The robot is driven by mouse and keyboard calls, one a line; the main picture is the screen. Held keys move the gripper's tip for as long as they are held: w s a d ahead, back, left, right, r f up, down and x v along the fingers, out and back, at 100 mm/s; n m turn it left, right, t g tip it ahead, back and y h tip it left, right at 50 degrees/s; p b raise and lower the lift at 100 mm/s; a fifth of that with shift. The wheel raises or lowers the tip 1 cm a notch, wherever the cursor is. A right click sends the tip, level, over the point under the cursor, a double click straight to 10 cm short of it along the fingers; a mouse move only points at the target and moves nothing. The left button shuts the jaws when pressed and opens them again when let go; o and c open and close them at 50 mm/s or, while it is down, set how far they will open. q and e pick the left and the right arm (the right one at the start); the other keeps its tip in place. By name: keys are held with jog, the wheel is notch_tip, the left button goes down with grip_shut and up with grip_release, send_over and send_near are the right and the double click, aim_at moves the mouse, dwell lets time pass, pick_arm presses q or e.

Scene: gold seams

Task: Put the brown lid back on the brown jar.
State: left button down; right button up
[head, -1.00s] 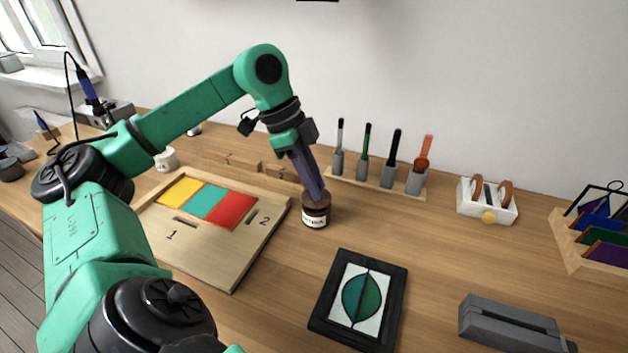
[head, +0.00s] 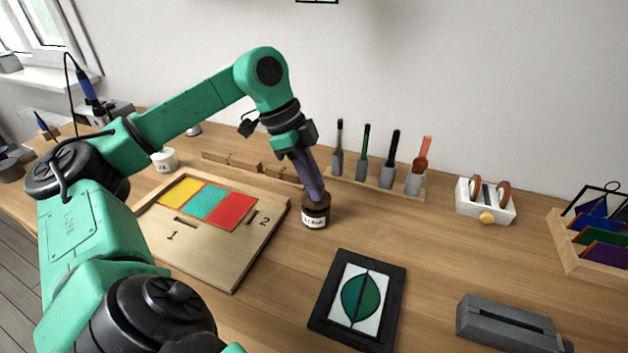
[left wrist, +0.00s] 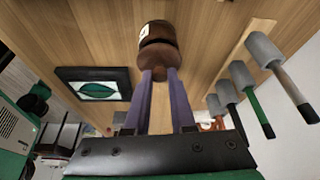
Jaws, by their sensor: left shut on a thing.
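The brown jar (head: 315,220), with a white label, stands upright on the wooden bench; it also shows in the left wrist view (left wrist: 153,29). The brown lid (left wrist: 159,56) is at the jar's mouth, in line with it, with a dark band between the two. I cannot tell whether the lid is fully seated. My left gripper (head: 315,194) reaches down over the jar, its purple fingers shut on the lid's knob (left wrist: 159,73). The fingers partly hide the lid in the head view. My right gripper is not in view.
A wooden board (head: 212,257) with coloured panels lies left of the jar. A black-framed leaf panel (head: 398,275) lies in front to the right. A rack (head: 378,188) of upright tools stands behind. A grey block (head: 507,322) is at the front right.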

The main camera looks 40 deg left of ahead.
pick_arm(q)
jog(key=shift+f+b, duration=0.5)
jog(key=shift+f, duration=0.1)
dwell(0.7)
jog(key=shift+f, duration=0.2)
dwell(0.4)
jog(key=shift+c, duration=1)
grip_release()
notch_tip(320, 180, up, 7)
jog(key=p, duration=0.7)
jog(key=shift+r+p, duration=0.1)
jog(key=shift+p, duration=0.25)
